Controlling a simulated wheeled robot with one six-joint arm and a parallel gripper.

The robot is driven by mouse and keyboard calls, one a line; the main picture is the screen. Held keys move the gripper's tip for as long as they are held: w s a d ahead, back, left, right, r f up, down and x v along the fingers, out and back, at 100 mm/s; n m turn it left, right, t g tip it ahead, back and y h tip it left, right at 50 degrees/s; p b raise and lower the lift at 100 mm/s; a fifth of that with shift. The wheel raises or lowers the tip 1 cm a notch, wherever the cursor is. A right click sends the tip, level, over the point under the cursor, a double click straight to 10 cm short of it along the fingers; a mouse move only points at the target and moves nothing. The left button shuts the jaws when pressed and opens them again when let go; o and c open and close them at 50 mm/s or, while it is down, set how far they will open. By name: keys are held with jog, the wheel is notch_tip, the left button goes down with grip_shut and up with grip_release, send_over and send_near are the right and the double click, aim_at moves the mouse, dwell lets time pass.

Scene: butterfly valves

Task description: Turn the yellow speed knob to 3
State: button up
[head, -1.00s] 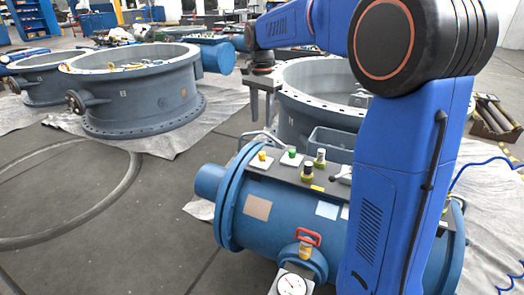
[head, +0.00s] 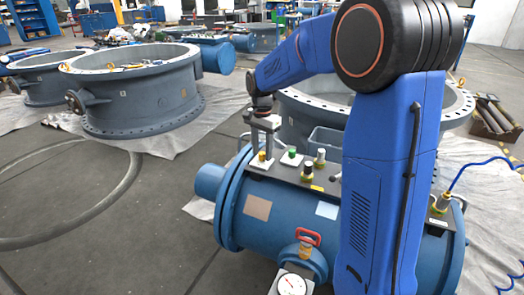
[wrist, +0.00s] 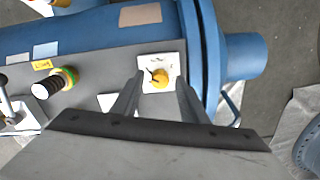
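The yellow speed knob (head: 262,156) sits on a white plate on the panel at the left end of the blue cylinder. In the wrist view the knob (wrist: 160,80) shows a dark mark toward its upper left; the scale is too small to read. My gripper (head: 263,137) is above the knob, pointing down. In the wrist view the gripper (wrist: 160,92) is open and empty, with one finger on each side of the knob's near edge. I see no contact with the knob. The gripper body hides the near part of the panel.
The blue cylinder (head: 270,215) carries a red handle (head: 307,238) and a gauge (head: 292,285). A large flanged valve ring (head: 300,98) stands behind.

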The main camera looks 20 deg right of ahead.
jog(key=shift+c, duration=0.4)
grip_shut()
jog(key=shift+n, duration=0.3)
jog(key=n, duration=0.4)
jog(key=shift+n, duration=0.4)
jog(key=n, duration=1.1)
jog(key=shift+n, duration=0.3)
jog(key=n, duration=0.6)
jog(key=shift+n, duration=0.3)
